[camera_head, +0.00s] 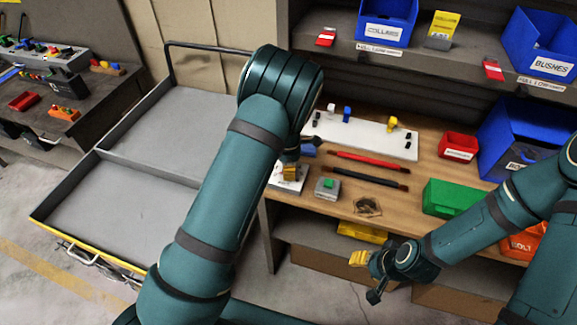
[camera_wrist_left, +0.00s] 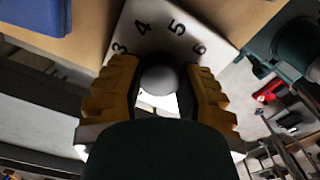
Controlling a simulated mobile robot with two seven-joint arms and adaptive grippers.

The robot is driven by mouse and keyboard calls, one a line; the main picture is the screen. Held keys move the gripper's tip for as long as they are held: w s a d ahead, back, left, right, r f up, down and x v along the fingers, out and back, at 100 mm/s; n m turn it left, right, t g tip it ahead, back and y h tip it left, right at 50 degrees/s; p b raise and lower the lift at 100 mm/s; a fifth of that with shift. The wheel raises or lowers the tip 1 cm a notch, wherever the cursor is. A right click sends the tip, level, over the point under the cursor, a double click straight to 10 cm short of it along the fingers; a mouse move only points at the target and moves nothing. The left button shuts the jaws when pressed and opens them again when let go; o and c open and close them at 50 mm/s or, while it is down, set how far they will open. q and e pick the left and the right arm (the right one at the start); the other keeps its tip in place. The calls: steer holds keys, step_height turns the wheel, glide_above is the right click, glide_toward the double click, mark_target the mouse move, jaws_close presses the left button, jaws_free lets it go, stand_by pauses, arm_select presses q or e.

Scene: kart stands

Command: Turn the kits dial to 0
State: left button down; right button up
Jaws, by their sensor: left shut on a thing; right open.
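In the left wrist view, the white dial plate (camera_wrist_left: 215,35) shows the printed digits 3, 4, 5 and 6 in an arc. The round grey dial knob (camera_wrist_left: 158,80) sits between the yellow finger pads of my left gripper (camera_wrist_left: 160,88), which is shut on it. My gripper hides the lower part of the plate, so the pointer and the 0 cannot be seen. In the head view, my left gripper (camera_head: 290,172) is partly hidden by its arm, over the plate at the bench's left end. My right gripper (camera_head: 364,277) is open and empty, in front of the bench.
Beside the dial, the wooden bench (camera_head: 320,200) holds a small box with a green top (camera_head: 328,188), red and black rods (camera_head: 370,162) and a green bin (camera_head: 455,199). A grey tray cart (camera_head: 120,205) stands left. Blue bins (camera_head: 387,20) line the shelf above.

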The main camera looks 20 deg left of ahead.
arm_select(q)
steer(key=shift+s+f, duration=0.1)
stand_by(0.5)
steer(key=c, duration=0.5)
jaws_free()
step_height(320, 180, up, 12)
steer(key=shift+r, duration=0.1)
stand_by(0.4)
